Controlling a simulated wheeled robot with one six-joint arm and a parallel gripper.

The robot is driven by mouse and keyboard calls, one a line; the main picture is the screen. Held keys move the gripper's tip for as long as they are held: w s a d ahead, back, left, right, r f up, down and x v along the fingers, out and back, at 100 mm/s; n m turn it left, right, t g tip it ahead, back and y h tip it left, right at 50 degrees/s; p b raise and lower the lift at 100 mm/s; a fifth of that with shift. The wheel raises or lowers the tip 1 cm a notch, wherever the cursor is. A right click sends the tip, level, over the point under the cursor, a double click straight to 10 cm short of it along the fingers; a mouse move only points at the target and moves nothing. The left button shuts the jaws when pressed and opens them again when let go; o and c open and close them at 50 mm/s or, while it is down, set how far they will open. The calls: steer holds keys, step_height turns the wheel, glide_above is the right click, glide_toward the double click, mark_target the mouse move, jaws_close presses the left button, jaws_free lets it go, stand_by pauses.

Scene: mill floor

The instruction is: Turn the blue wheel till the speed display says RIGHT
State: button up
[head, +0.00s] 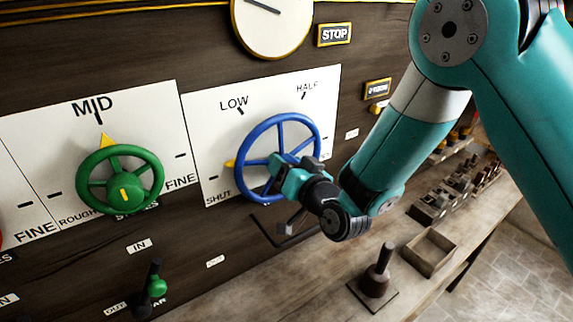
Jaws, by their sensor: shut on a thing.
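The blue wheel (244,152) is mounted on a white dial plate (213,102) marked SHUT, LOW and HALF. A yellow pointer (230,163) at the wheel's left side sits between SHUT and LOW, nearer SHUT. My gripper (276,168) is at the lower right part of the wheel and is shut on it; the fingertips are partly hidden by my wrist. No speed display reading RIGHT is visible. A round white gauge (268,30) with a dark needle is cut off at the top, and I cannot tell what it measures.
A green wheel (120,180) with its pointer at MID is to the left. A STOP plate (334,34) is above. Below are a green-knobbed lever (156,286), a dark upright handle (379,270) and an open wooden box (430,250) on the bench. Stone floor lies at lower right.

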steer(key=m, duration=0.4)
steer(key=shift+m, duration=2.2)
steer(key=o, duration=0.9)
